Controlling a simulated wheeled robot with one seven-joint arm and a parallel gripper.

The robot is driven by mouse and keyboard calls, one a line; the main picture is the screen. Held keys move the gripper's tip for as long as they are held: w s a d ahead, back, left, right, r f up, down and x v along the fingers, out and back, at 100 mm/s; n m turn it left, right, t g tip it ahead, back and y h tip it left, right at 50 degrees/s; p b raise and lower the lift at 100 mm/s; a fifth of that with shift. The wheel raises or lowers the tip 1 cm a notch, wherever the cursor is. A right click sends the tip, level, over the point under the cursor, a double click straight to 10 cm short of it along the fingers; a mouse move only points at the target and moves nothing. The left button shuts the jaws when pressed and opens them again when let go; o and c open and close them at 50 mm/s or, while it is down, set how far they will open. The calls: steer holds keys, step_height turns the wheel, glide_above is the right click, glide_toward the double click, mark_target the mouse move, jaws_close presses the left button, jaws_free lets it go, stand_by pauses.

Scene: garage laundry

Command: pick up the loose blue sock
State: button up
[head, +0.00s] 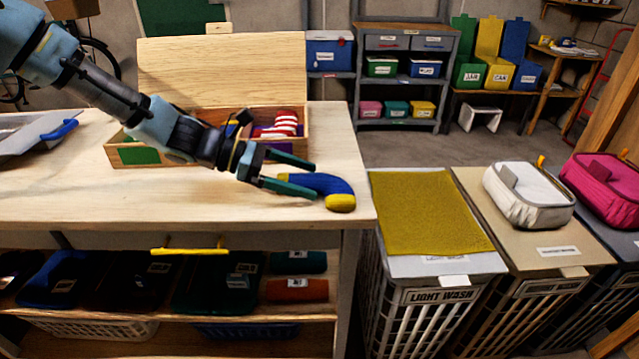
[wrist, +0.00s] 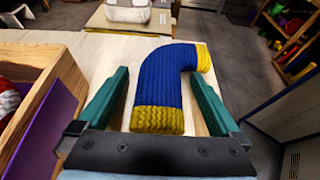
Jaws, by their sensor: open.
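The loose blue sock (head: 327,184) lies on the wooden bench top near its right end, with yellow at the toe and cuff. In the wrist view the sock (wrist: 162,88) is bent, its yellow ribbed end nearest me, between the two fingers. My gripper (head: 302,178) is open, with green fingers pointing right at the sock. In the wrist view my gripper (wrist: 158,92) has one finger on each side of the sock, with gaps visible. I cannot tell how far the fingertips are above the bench.
An open wooden box (head: 309,128) with a raised lid holds red-and-white striped and purple items just behind my gripper; its wall (wrist: 45,100) is close at left in the wrist view. The bench's right edge is near the sock. Hampers (head: 440,265) stand beyond it.

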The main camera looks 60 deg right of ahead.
steer(key=shift+s+d+f, duration=0.15)
steer(key=shift+s+d, duration=0.1)
steer(key=shift+s, duration=0.1)
steer(key=c, duration=1.4)
